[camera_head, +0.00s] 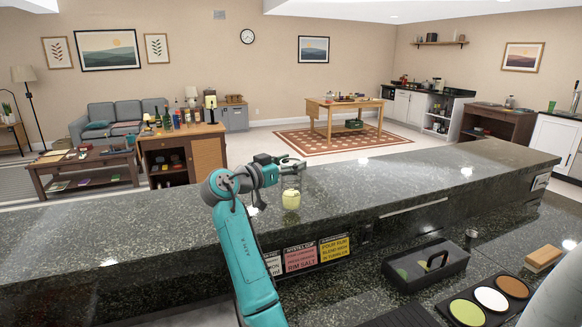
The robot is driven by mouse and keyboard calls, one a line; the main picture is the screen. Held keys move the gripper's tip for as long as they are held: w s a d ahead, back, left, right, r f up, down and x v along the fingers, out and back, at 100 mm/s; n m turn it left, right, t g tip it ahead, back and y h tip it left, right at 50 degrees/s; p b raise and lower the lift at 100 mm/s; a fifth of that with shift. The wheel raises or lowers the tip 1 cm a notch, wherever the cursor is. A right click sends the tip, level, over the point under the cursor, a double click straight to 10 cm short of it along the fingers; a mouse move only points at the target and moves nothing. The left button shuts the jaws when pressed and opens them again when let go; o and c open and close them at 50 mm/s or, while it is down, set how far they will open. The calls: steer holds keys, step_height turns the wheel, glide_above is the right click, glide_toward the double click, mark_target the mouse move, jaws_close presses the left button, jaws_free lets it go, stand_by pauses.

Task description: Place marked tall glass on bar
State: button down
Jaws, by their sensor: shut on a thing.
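The tall glass (291,200) is small and clear, with pale yellow-green contents or marking. It is upright at my gripper, over the dark speckled stone bar (400,180). My gripper (291,168) is at the glass's upper part and shut on it. The fingers partly hide the glass's top. I cannot tell whether its base touches the bar top or hangs just above it.
The raised bar top is clear to the right and left. On the lower counter are a dark caddy (425,265), a small metal cup (471,234), a wooden block (543,257) and a tray of round dishes (490,300). Signs (300,257) hang on the bar's front.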

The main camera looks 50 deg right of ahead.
steer(key=shift+f, duration=0.45)
steer(key=shift+c, duration=1.3)
jaws_free()
steer(key=w+a, duration=0.1)
steer(key=a, duration=0.6)
steer(key=shift+a, duration=0.2)
steer(key=shift+w, duration=0.15)
